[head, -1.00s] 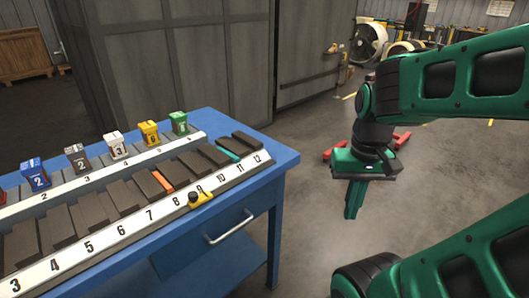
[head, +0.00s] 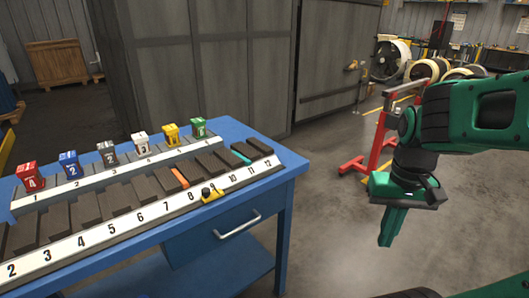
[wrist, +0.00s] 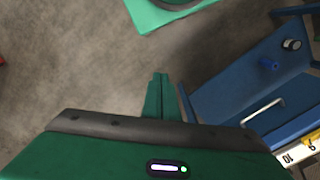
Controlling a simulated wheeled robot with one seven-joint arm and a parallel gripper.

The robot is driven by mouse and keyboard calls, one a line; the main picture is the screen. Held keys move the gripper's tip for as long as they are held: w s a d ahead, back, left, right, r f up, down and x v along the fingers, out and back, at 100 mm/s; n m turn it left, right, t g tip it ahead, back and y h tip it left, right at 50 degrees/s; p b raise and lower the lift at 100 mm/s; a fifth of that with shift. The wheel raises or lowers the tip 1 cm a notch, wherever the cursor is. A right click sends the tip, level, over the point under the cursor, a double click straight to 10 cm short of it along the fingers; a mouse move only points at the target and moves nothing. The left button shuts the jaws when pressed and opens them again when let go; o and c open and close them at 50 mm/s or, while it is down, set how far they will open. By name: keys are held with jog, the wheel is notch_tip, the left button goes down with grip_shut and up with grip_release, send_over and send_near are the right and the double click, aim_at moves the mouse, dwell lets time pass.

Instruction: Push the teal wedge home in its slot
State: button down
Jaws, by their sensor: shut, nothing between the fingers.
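The teal wedge (head: 241,156) shows as a thin teal strip between dark blocks in the front row of the slotted rack, near the labels 11 and 12. How deep it sits is too small to tell. My gripper (head: 386,242) is shut and empty, pointing down over open floor to the right of the blue table, well apart from the wedge. In the wrist view its closed fingers (wrist: 159,78) show against the floor, with the table to their right. The wedge cannot be seen in that view.
A red stand (head: 379,140) is behind my arm. Floor between table and gripper is clear.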

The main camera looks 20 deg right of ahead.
jog(key=n+t+y, duration=0.2)
jog(key=n+t, duration=0.5)
jog(key=n, duration=0.3)
send_near(249, 161)
jog(key=shift+w+a+f, duration=0.1)
jog(key=shift+w+f, duration=0.2)
jog(key=shift+f, duration=0.65)
jog(key=shift+w+a+f, duration=0.1)
jog(key=shift+w+f, duration=0.2)
jog(key=shift+f, duration=0.7)
jog(key=shift+w+a+f, duration=0.1)
jog(key=shift+w+f, duration=0.25)
jog(key=shift+f, duration=0.6)
jog(key=shift+w+a, duration=0.15)
jog(key=shift+w, duration=0.4)
jog(key=shift+w+a, duration=0.2)
jog(key=shift+w, duration=0.35)
jog(key=s+d+r, duration=0.1)
jog(key=s+r, duration=0.3)
jog(key=shift+s+d, duration=0.25)
jog(key=shift+s, duration=0.15)
